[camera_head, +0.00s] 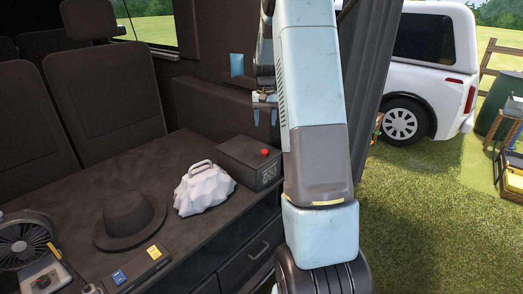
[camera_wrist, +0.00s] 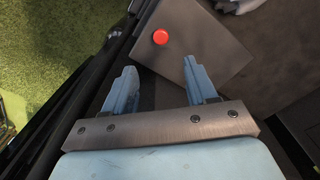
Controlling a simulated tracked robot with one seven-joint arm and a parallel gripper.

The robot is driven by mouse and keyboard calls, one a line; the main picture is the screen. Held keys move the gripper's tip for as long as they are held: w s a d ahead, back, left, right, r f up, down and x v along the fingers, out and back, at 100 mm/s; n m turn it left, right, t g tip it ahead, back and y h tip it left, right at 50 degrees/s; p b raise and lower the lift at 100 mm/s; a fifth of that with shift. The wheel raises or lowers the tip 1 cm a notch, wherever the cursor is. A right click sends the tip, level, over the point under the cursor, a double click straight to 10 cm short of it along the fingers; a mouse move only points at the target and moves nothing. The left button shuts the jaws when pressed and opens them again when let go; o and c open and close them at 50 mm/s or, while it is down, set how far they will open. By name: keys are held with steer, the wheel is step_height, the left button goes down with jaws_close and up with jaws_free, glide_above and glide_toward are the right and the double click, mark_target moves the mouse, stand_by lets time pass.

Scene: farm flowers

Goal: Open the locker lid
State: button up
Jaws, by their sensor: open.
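The locker is a dark grey box (camera_head: 240,163) with a red button on its lid, standing at the back right of the dark vehicle deck. Its lid (camera_wrist: 205,45) lies flat and shut in the wrist view, with the red button (camera_wrist: 160,37) near its left edge. My gripper (camera_wrist: 162,83) is open and empty, its two light blue fingers spread over the near side of the box. In the head view my gripper (camera_head: 265,115) hangs above the box. My arm hides the box's right end there.
A white crumpled bag (camera_head: 203,188) with a handle stands just left of the box. A dark hat (camera_head: 130,218), a fan (camera_head: 25,242) and a small dark case (camera_head: 140,268) lie further left. A dark side panel (camera_head: 372,75) rises right of my arm.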

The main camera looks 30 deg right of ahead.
mark_target(265, 151)
step_height(265, 151, down, 13)
stand_by(0.5)
steer(key=shift+c, duration=0.2)
jaws_close()
stand_by(0.3)
